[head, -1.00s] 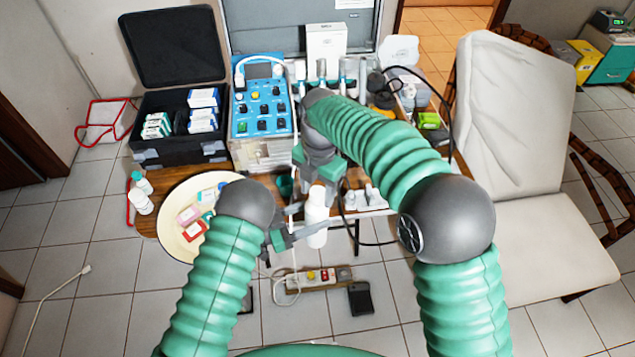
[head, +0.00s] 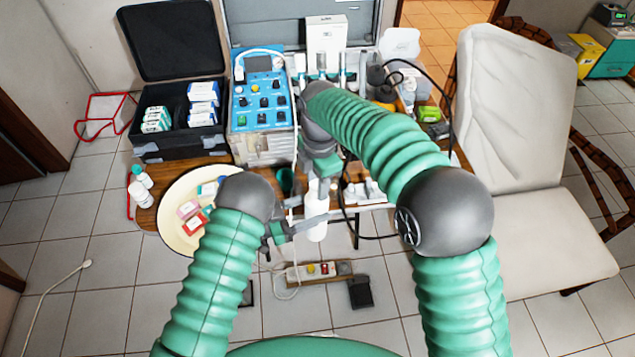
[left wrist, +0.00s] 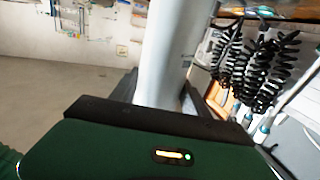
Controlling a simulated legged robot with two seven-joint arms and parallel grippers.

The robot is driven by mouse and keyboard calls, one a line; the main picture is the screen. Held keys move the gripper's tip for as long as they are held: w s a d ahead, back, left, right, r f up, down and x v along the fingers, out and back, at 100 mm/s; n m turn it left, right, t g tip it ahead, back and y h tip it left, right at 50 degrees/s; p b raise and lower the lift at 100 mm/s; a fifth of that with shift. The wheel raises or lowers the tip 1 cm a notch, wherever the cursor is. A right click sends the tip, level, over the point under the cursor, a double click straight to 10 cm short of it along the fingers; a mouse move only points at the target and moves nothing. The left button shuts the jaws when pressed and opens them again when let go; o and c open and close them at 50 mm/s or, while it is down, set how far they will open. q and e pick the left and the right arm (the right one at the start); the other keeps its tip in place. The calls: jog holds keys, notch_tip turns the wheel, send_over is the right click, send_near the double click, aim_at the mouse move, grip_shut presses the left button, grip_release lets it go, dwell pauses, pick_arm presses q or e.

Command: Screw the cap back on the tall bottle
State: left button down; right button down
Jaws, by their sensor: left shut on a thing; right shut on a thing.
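The tall white bottle (head: 317,232) is upright in front of the table's near edge, below the right gripper. My left gripper (head: 312,222) is shut on its body from the left. In the left wrist view the bottle (left wrist: 164,55) is a plain white cylinder rising from between the jaws. My right gripper (head: 320,178) points down right over the bottle's top and is shut on the cap, which its fingers and wrist hide. I cannot tell from here whether cap and neck touch.
A round cream tray (head: 172,240) with small boxes is at the left of the table, beside white bottles (head: 140,193). A blue control unit (head: 262,105) and an open black case (head: 180,150) stand behind. A power strip (head: 312,272) lies on the floor below. A beige chair (head: 530,235) is at right.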

jog(key=m, duration=0.6)
jog(key=shift+a+m, duration=0.15)
jog(key=shift+m, duration=0.25)
jog(key=m, duration=1.6)
jog(key=shift+w, duration=0.1)
jog(key=c, duration=1.3)
grip_release()
jog(key=shift+o, duration=1.4)
